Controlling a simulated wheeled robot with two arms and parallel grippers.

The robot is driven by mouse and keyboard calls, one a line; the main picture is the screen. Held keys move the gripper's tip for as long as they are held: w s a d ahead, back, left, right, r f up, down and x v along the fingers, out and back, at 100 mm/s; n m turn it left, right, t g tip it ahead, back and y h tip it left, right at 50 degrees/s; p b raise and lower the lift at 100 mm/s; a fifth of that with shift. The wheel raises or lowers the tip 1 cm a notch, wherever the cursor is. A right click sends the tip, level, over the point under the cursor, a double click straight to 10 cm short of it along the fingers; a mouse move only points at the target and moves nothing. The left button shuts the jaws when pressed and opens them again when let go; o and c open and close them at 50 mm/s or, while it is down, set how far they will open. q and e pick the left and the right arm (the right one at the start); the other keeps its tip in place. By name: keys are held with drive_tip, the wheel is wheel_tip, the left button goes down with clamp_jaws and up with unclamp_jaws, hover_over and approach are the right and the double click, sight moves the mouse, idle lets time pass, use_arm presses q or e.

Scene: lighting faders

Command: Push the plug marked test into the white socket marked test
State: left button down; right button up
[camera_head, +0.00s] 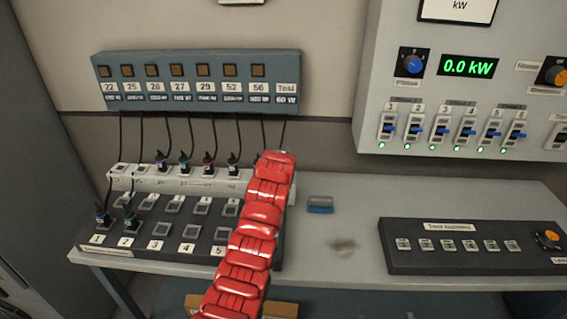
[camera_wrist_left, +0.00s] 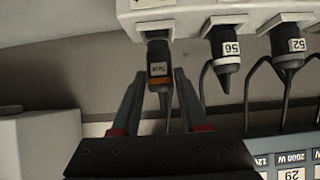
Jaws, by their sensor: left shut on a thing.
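The plug marked test (camera_wrist_left: 158,72) is dark with an orange-brown label and shows in the left wrist view. My left gripper (camera_wrist_left: 160,78) is shut on it, one finger on each side. The plug's top end meets a socket opening in a white strip (camera_wrist_left: 190,13); how deep it sits I cannot tell. A white-rimmed label (camera_wrist_left: 154,25) there is unreadable. In the head view my red left arm covers the plug and that end of the white strip (camera_head: 178,183). My right gripper is not in view.
Plugs marked 56 (camera_wrist_left: 226,50) and 52 (camera_wrist_left: 289,45) sit beside the test plug, cords hanging close. A blue-grey cord box (camera_head: 200,70) is on the wall. A numbered socket panel (camera_head: 140,240) lies before the strip. A blue block (camera_head: 320,205) and a control box (camera_head: 470,245) stand right.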

use_arm(q)
drive_tip(key=shift+f+b, duration=1)
drive_tip(key=shift+f, duration=0.05)
idle(1.8)
drive_tip(key=shift+c, duration=1.7)
unclamp_jaws()
drive_tip(key=shift+s+r, duration=0.1)
drive_tip(key=shift+r, duration=0.05)
